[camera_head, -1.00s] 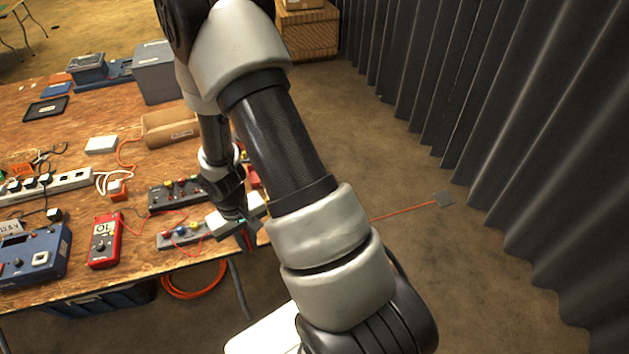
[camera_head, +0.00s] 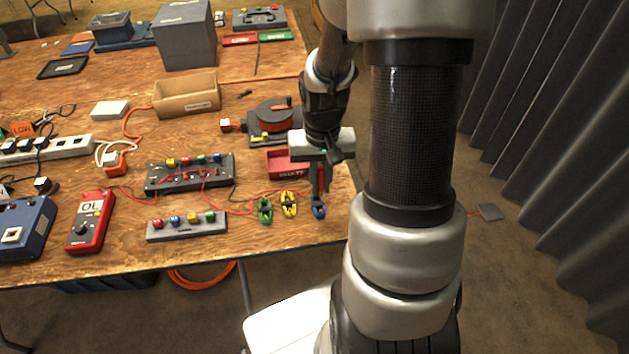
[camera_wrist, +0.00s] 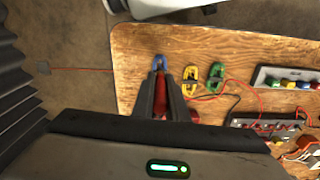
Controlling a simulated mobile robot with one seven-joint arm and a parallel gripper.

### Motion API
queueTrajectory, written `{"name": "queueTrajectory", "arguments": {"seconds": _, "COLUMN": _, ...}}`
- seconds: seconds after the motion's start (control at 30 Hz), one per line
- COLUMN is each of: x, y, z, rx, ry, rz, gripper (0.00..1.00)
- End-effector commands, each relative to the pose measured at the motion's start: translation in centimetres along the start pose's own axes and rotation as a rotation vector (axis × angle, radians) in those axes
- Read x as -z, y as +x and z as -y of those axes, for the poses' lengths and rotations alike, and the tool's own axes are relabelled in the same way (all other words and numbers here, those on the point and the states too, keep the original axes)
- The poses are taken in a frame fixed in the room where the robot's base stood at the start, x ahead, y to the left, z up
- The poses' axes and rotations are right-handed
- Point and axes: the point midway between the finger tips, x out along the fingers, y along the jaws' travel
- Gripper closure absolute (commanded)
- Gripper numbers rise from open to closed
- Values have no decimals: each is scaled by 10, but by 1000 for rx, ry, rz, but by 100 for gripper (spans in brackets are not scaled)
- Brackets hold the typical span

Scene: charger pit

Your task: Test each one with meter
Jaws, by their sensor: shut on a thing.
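The red meter (camera_head: 91,220) reads "OL" at the left. A grey strip (camera_head: 160,236) with red, yellow, blue and green posts lies at the front edge. A dark board (camera_head: 190,176) with coloured posts lies behind it.
A cardboard box (camera_head: 185,97), a power strip (camera_head: 60,147) and a blue device (camera_head: 24,232) are further left. Pleated grey curtains (camera_head: 560,120) hang at the right.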

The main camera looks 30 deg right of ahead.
Motion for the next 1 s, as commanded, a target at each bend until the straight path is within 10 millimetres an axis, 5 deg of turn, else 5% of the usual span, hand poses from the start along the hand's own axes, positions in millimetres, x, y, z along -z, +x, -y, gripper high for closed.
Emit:
{"name": "queueTrajectory", "arguments": {"seconds": 0.53, "x": -2, "y": 52, "z": 0, "rx": -1, "ry": -1, "rz": 1, "gripper": 100}}
{"name": "queueTrajectory", "arguments": {"seconds": 1.0, "x": -2, "y": 57, "z": 0, "rx": -1, "ry": -1, "rz": 1, "gripper": 100}}
